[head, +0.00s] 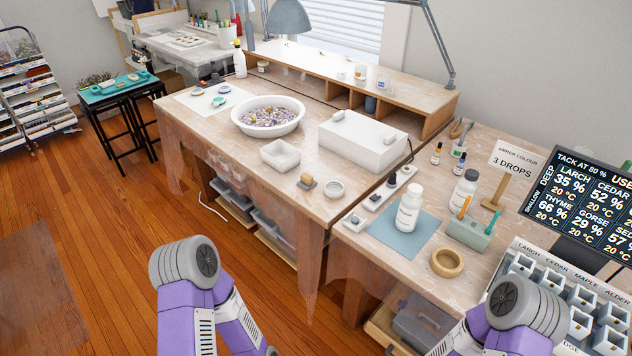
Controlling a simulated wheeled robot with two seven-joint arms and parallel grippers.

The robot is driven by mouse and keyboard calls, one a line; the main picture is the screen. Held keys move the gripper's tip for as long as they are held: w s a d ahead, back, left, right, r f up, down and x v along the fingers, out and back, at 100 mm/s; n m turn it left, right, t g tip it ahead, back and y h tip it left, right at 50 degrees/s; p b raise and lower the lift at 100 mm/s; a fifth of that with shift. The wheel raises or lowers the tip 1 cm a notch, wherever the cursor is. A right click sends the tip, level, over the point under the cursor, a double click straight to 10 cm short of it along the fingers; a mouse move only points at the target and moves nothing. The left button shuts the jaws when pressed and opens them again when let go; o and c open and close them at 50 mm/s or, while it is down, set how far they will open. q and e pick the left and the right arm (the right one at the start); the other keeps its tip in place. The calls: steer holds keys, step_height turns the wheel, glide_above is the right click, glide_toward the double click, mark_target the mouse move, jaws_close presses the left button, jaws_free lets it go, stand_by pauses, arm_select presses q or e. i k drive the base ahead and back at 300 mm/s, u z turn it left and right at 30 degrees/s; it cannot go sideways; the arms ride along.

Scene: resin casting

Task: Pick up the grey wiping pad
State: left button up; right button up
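I cannot pick out the grey wiping pad with certainty. A small grey piece (355,220) lies at the near end of a white strip-shaped tray on the right-hand bench; it is too small to identify. A small tan-topped block (307,183) with a dark lower part sits near the front edge of the middle bench. Parts of both my arms show at the bottom of the head view, but neither gripper is in view.
A blue-grey mat (385,240) carries a white bottle (409,208). Nearby are a green holder (467,232), a wooden ring (447,262) and a dark display (580,205). The middle bench holds a white bowl (268,129), a square dish (280,155) and a white box (362,143).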

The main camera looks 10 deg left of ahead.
mark_target(307, 182)
steer(key=u, duration=1.45)
steer(key=i, duration=2.05)
steer(key=z, duration=2.75)
